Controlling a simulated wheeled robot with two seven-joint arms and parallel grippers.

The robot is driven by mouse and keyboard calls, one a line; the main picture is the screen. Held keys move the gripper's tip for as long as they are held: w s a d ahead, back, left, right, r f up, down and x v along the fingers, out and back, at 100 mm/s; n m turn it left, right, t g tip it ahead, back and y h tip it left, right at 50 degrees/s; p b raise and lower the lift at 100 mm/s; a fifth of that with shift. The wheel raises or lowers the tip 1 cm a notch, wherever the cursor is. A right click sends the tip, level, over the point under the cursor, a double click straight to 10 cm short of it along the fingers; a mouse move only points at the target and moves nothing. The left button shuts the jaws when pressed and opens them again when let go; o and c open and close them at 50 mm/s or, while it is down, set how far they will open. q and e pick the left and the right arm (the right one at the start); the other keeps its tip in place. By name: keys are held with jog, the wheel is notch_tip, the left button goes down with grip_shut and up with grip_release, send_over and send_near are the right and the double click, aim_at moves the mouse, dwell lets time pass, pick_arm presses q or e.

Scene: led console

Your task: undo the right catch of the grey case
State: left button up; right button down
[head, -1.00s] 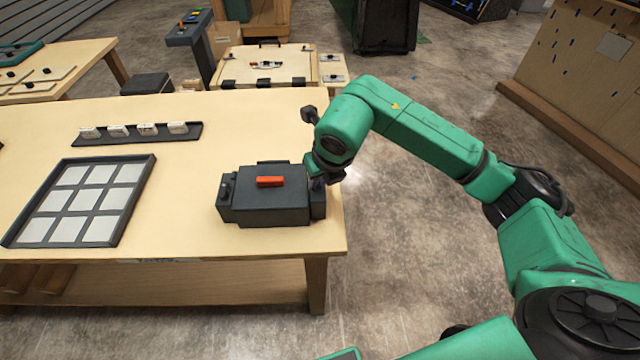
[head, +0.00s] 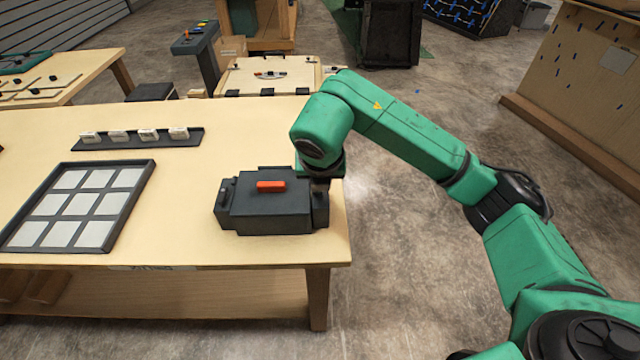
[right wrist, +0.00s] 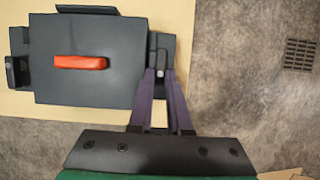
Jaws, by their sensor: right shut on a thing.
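The dark grey case (head: 260,213) sits near the right end of the wooden table, with a red-orange handle or bar (head: 270,186) on its lid. It also shows in the right wrist view (right wrist: 80,88). My right gripper (right wrist: 161,78) comes from above at the case's right side, its two fingers closed on the small right catch (right wrist: 160,71). The fingers hide most of the catch, so I cannot tell its exact position. In the head view my wrist hides much of the gripper. The left catch (right wrist: 11,72) is at the opposite side. My left gripper is not in view.
A dark tray with pale square tiles (head: 77,247) lies left of the case. Behind it is a dark rail (head: 182,141) with several white blocks. The table (head: 185,215) is bare between the tray and the case. Its right edge is close to the case.

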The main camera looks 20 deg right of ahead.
jog(key=shift+r, duration=0.1)
jog(key=c, duration=0.9)
grip_release()
jog(key=shift+o, duration=0.2)
jog(key=b+v, duration=0.1)
jog(key=v, duration=0.4)
jog(key=shift+s+r, duration=0.1)
jog(key=shift+r, duration=0.15)
jog(key=d+p+v, duration=0.1)
jog(key=p+v, duration=0.1)
jog(key=v, duration=0.6)
jog(key=shift+s+a+r, duration=0.25)
jog(key=shift+a+r, duration=0.1)
jog(key=shift+a, duration=0.2)
